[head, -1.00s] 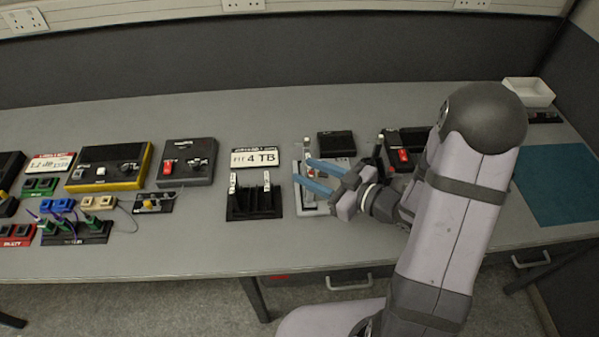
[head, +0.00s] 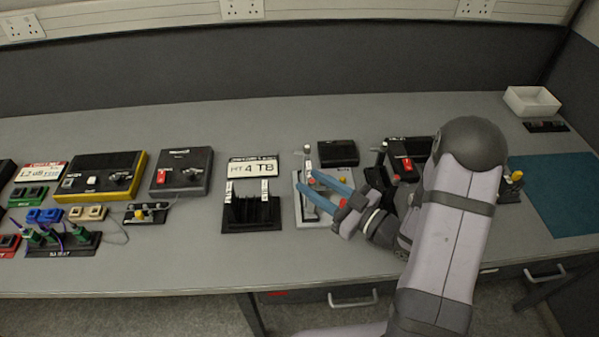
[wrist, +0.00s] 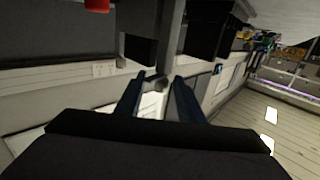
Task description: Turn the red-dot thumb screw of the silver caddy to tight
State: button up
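The silver caddy (head: 304,211) lies on the bench just right of the middle in the head view, with a pale upright strip at its left side. A small red spot (head: 311,181) shows between my fingers over the caddy; I cannot tell for sure that it is the thumb screw's dot. My gripper (head: 307,181) has its blue fingers spread and reaches over the caddy from the right, hiding part of it. In the wrist view the fingers (wrist: 157,84) stand apart with a small grey end of something between them. Whether they touch it is unclear.
A black unit with a red switch (head: 404,165) is close to my wrist at right. Bare bench lies in front.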

aim_at(309, 180)
jog(key=shift+r+p+x, duration=0.1)
jog(key=shift+p+x, duration=0.25)
jog(key=shift+x, duration=0.8)
jog(key=shift+r+p+x, duration=0.15)
jog(key=shift+p+x, duration=0.15)
jog(key=shift+x, duration=0.9)
jog(key=shift+a, duration=0.1)
jog(key=shift+s, duration=0.1)
grip_shut()
